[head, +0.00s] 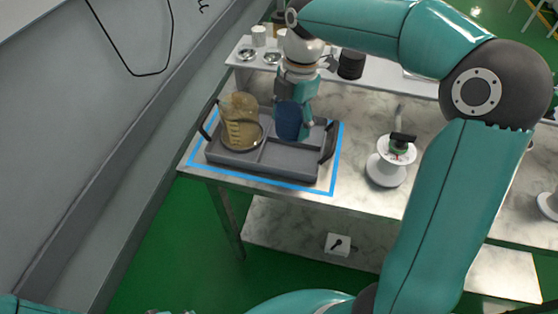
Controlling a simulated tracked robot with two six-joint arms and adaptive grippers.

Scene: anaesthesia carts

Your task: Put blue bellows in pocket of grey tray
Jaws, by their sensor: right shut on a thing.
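The grey tray (290,172) sits on the marble-topped table inside a blue outline, with dark handles at its two ends and several pockets. The blue bellows (289,122) is between the fingers of my right gripper (292,118), over the back right part of the tray. My right gripper is shut on it, pointing down. I cannot tell whether the bellows touches the pocket floor. A tan translucent bellows (241,122) stands in the left part of the tray. My left gripper is not in view; only a bit of teal arm shows at the bottom left.
A white dial device (387,172) stands right of the tray. A raised shelf (340,74) behind holds a black cylinder (351,64), white cups and small metal dishes. A grey wall runs along the left. My right arm spans the right side of the view.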

